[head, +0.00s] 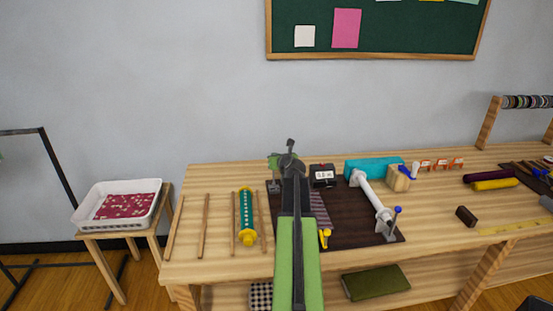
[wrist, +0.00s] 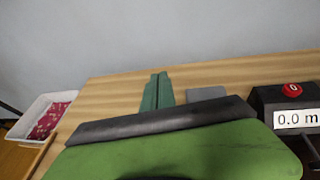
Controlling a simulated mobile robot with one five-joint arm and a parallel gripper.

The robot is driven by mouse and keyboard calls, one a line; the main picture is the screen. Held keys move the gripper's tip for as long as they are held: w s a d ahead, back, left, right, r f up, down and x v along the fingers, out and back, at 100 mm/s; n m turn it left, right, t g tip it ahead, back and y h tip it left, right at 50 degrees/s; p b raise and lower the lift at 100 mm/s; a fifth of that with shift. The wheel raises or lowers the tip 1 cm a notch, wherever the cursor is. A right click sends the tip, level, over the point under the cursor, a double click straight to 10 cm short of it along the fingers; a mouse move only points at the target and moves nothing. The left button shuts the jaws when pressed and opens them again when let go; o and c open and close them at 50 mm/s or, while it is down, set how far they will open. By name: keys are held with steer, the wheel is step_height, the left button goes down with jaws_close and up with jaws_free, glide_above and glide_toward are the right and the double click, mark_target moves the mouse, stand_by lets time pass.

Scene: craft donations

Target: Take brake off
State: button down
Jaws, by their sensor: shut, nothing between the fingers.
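A dark board (head: 345,232) on the workbench carries a winding device. It has a white roller (head: 375,200) lying at a slant and a blue-knobbed part (head: 397,210) at its near right end. A yellow-ended part (head: 325,238) lies near the board's front edge, beside my arm. I cannot tell which part is the brake. A black counter (head: 322,176) with a red button stands behind; in the wrist view it (wrist: 297,119) reads 0.0 m. My gripper (wrist: 157,78) is shut and empty, its fingers together, left of the counter. My arm hides the board's left part in the head view.
On the workbench (head: 185,260), several sticks and a teal tube with yellow ends (head: 247,215) lie left of my arm. A teal block (head: 372,166) and wooden block (head: 398,178) are behind the roller. A white tray (head: 92,188) stands on a stool at left.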

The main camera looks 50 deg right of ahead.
stand_by(0.4)
steer(key=s+a+r+p, duration=0.3)
steer(key=s+r+p, duration=0.2)
steer(key=r+p, duration=0.2)
steer(key=shift+s+r+p, duration=0.3)
steer(key=shift+r+p, duration=0.1)
steer(key=shift+p, duration=0.05)
steer(key=shift+w+a, duration=0.1)
steer(key=shift+w, duration=0.05)
